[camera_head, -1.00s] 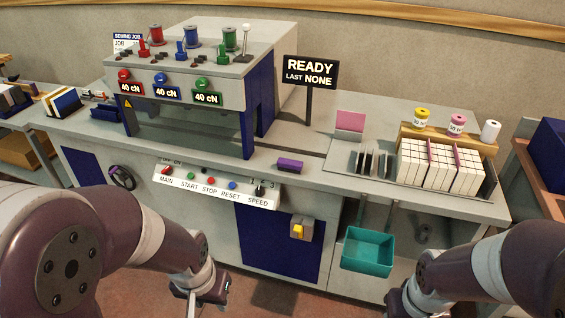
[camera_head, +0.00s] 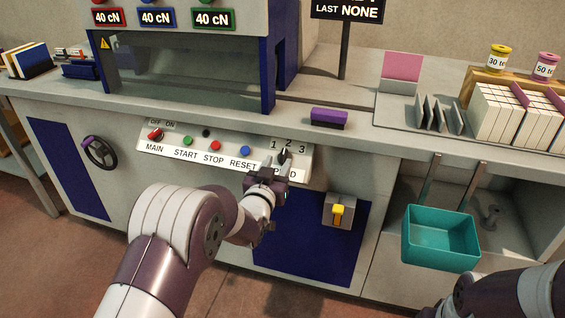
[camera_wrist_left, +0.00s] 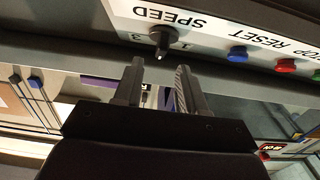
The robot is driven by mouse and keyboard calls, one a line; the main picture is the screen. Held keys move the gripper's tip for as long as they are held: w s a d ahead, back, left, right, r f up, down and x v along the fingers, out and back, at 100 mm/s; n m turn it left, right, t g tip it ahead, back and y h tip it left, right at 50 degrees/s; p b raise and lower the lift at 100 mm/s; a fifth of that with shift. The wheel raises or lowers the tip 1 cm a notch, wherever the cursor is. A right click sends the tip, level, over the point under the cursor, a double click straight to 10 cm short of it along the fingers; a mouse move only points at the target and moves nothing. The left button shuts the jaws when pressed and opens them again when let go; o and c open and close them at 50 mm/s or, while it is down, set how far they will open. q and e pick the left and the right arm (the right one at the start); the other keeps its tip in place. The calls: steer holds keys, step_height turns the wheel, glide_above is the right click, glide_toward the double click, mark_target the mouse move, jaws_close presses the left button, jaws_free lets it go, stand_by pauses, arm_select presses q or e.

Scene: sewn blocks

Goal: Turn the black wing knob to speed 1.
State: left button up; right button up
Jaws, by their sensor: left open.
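The black wing knob (camera_head: 283,154) sits at the right end of the white control panel (camera_head: 165,149), under the numbers 1, 2 and 3. Its lower part is hidden by my left gripper (camera_head: 279,170) in the head view. In the left wrist view, the knob (camera_wrist_left: 162,38) is upside down, and its white mark lies between the 1 and the 3, roughly toward the 2. My left gripper (camera_wrist_left: 159,73) is open and empty, with its fingertips just short of the knob and spread to either side of it. My right gripper is out of view.
A red MAIN switch (camera_head: 155,134) and green, red and blue buttons (camera_head: 245,151) line the panel to the left. A yellow-handled switch box (camera_head: 339,211) sits below right. A teal bin (camera_head: 441,239) hangs further right. A purple block (camera_head: 328,118) lies on the counter above.

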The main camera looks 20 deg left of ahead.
mark_target(283, 154)
arm_select(q)
steer(key=w, duration=0.5)
steer(key=shift+b, duration=0.35)
steer(key=shift+s, duration=0.1)
jaws_close()
